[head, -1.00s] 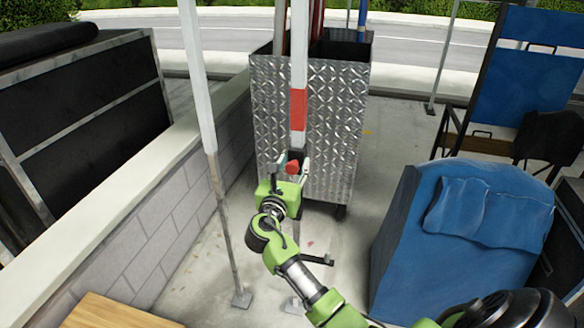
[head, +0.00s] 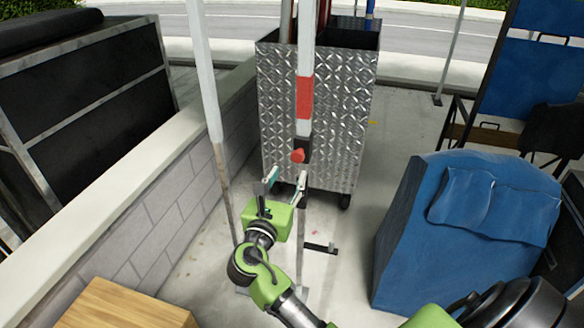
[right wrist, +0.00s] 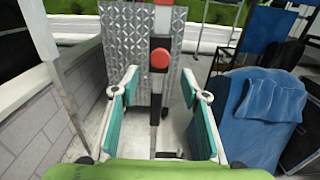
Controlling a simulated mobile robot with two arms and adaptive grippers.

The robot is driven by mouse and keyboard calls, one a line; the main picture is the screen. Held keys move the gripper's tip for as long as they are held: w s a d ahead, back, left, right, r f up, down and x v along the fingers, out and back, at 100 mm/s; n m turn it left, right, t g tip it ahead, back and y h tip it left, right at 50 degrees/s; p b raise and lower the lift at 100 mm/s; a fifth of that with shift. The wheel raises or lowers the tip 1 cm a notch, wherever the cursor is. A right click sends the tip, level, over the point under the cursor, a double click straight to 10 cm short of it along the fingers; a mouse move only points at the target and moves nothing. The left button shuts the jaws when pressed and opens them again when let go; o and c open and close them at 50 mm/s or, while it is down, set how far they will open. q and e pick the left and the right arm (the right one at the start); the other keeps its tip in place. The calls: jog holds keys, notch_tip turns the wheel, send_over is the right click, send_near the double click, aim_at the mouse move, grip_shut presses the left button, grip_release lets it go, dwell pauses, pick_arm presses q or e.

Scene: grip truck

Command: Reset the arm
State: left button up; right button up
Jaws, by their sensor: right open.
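My right gripper (head: 285,178) is open and empty in the head view. It is in front of and below a red knob (head: 298,156) on a black fitting of an upright pole (head: 305,97) with a red band. In the right wrist view the two fingers (right wrist: 162,95) with green pads stand wide apart. The red knob (right wrist: 159,59) shows above and between them, with a visible gap to both. My left gripper is not in view.
A tall diamond-plate metal bin (head: 343,110) on casters stands behind the pole. Another pole (head: 207,90) stands left, beside a low block wall (head: 150,200). A blue covered object (head: 420,220) is at right. A wooden surface (head: 125,305) is at lower left.

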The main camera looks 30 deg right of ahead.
jog(key=shift+s+a, duration=0.35)
jog(key=shift+a, duration=0.05)
jog(key=a+f+m+g+y, duration=0.1)
jog(key=a+f+y, duration=0.15)
jog(key=f, duration=0.85)
jog(key=a+f+y, duration=0.1)
jog(key=f+y, duration=0.2)
jog(key=f, duration=0.7)
jog(key=s+a+f+m+g+y, duration=0.25)
jog(key=s+f, duration=0.35)
jog(key=f, duration=0.5)
jog(key=s+a+f+m+g+y, duration=0.1)
jog(key=s+a+f+m+y, duration=0.3)
jog(key=f, duration=0.8)
jog(key=s+f+m+g, duration=0.3)
jog(key=s+f+m, duration=0.2)
jog(key=s+f, duration=0.9)
jog(key=s+f+m+g+y, duration=0.1)
jog(key=s+m, duration=0.4)
jog(key=s, duration=0.7)
jog(key=s+f+m+g, duration=0.2)
jog(key=s+f+m, duration=0.2)
jog(key=s, duration=0.8)
jog(key=shift+s+d+f+m+y, duration=0.2)
jog(key=shift+d+m+y, duration=0.2)
jog(key=shift+m, duration=0.55)
